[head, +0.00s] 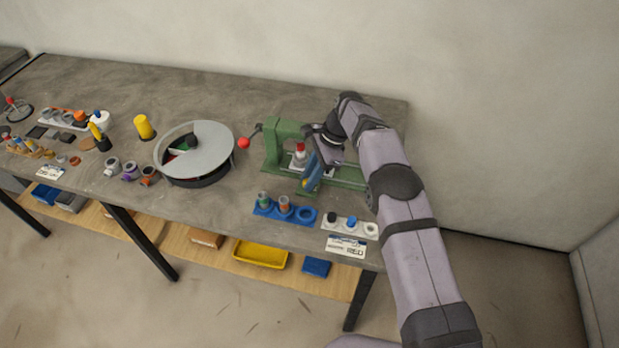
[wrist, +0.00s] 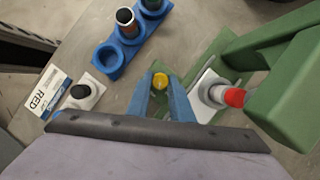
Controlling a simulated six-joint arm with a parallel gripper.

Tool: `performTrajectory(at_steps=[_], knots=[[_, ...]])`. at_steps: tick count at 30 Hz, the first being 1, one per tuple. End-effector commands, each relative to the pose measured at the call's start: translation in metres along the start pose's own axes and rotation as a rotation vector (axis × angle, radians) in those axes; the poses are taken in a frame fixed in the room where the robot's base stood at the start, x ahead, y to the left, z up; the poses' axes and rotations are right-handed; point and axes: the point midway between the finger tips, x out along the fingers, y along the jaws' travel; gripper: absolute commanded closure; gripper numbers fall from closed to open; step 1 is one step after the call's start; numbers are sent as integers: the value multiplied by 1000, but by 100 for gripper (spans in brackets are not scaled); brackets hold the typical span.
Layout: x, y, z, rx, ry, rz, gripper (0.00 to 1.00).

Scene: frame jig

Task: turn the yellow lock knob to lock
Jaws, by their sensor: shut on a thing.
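The yellow lock knob (wrist: 160,81) shows between the tips of my gripper (wrist: 163,88) in the wrist view. My gripper's blue fingers are shut on the knob from both sides. In the head view my gripper (head: 313,172) reaches down at the front of the green frame jig (head: 285,130), and the knob is too small and covered to make out clearly there. The green jig (wrist: 262,45) also shows at the right of the wrist view. The knob's turn angle cannot be told.
A red-capped part (head: 300,150) stands in the jig, close to my gripper. A blue holder (head: 264,209) and a white holder (head: 370,230) stand in front. A round turntable (head: 210,150) is at left. A red-ended lever (head: 243,142) sticks out from the jig.

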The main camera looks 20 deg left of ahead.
Motion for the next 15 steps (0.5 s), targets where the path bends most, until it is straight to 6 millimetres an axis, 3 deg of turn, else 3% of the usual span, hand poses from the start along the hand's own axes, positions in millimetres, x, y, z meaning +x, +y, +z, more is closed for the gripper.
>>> performTrajectory(at_steps=[8, 9, 10, 15], knots=[[-1, 0, 1, 0, -1, -1, 100], [-1, 0, 1, 0, -1, -2, 70], [-1, 0, 1, 0, -1, -2, 63], [0, 0, 0, 1, -1, -1, 61]])
